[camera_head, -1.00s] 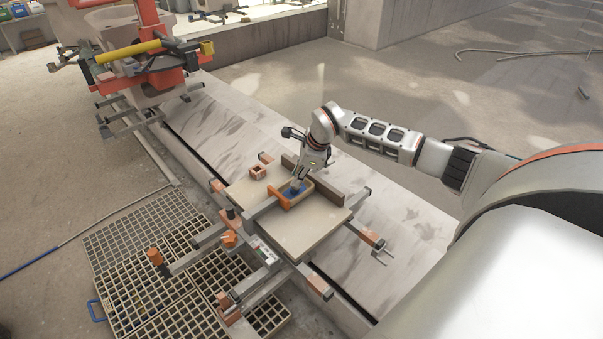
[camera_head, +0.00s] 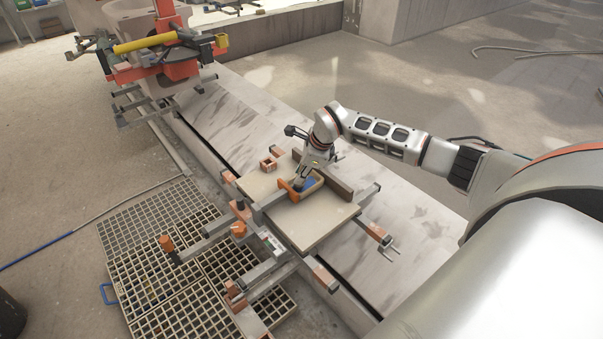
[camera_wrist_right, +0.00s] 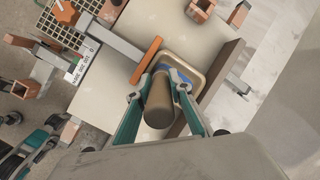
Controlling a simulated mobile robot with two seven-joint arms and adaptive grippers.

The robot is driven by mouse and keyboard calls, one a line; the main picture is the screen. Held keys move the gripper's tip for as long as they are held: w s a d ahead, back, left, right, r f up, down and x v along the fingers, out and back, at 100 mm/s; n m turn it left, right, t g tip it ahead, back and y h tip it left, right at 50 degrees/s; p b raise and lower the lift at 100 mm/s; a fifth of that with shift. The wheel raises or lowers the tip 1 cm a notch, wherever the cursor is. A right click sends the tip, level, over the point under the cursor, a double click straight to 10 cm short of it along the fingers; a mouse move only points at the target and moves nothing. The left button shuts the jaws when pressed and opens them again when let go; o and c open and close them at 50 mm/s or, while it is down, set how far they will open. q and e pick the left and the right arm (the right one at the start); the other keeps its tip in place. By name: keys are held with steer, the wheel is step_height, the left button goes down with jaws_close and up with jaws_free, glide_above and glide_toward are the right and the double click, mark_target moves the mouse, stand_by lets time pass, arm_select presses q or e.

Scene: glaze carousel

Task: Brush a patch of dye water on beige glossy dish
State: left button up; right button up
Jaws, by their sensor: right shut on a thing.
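The beige dish (camera_wrist_right: 202,68) lies on a pale board, with a blue patch (camera_wrist_right: 180,75) inside it; it shows small in the head view (camera_head: 318,181). My right gripper (camera_wrist_right: 157,88) is shut on a brown cylindrical handle (camera_wrist_right: 158,103), seemingly the brush, and holds it over the dish. In the head view my right gripper (camera_head: 302,180) reaches down to the dish from the far side. The handle and fingers hide part of the dish. I cannot tell whether the brush's end touches it.
The pale board (camera_head: 310,226) has bare room on its near side. An orange bar (camera_wrist_right: 146,60) stands along one side of the dish, and a brown block (camera_head: 327,176) along another. A small square orange frame (camera_head: 268,164) stands behind. Grid grates (camera_head: 150,285) lie at left.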

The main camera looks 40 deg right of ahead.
steer(key=shift+d+f+b, duration=0.15)
steer(key=shift+d, duration=0.6)
steer(key=shift+d+f+b, duration=0.1)
steer(key=shift+d+b, duration=0.05)
steer(key=shift+d, duration=0.55)
arm_select(q)
steer(key=shift+s+f+b, duration=0.25)
steer(key=shift+s+f, duration=0.05)
steer(key=shift+f, duration=0.35)
steer(key=shift+s+f+b, duration=0.2)
steer(key=shift+s+f, duration=0.1)
steer(key=shift+f, duration=0.35)
arm_select(e)
steer(key=shift+w+d, duration=0.1)
steer(key=shift+d, duration=1.65)
arm_select(q)
steer(key=shift+r, duration=0.1)
steer(key=w+r+p, duration=0.3)
steer(key=r+p, duration=0.2)
steer(key=r, duration=0.3)
steer(key=shift+w+t, duration=0.25)
steer(key=shift+t, duration=0.15)
arm_select(e)
step_height(320, 180, up, 9)
steer(key=shift+w+r, duration=0.15)
steer(key=shift+r, duration=0.05)
arm_select(q)
steer(key=shift+r, duration=0.15)
arm_select(e)
steer(key=shift+a, duration=0.1)
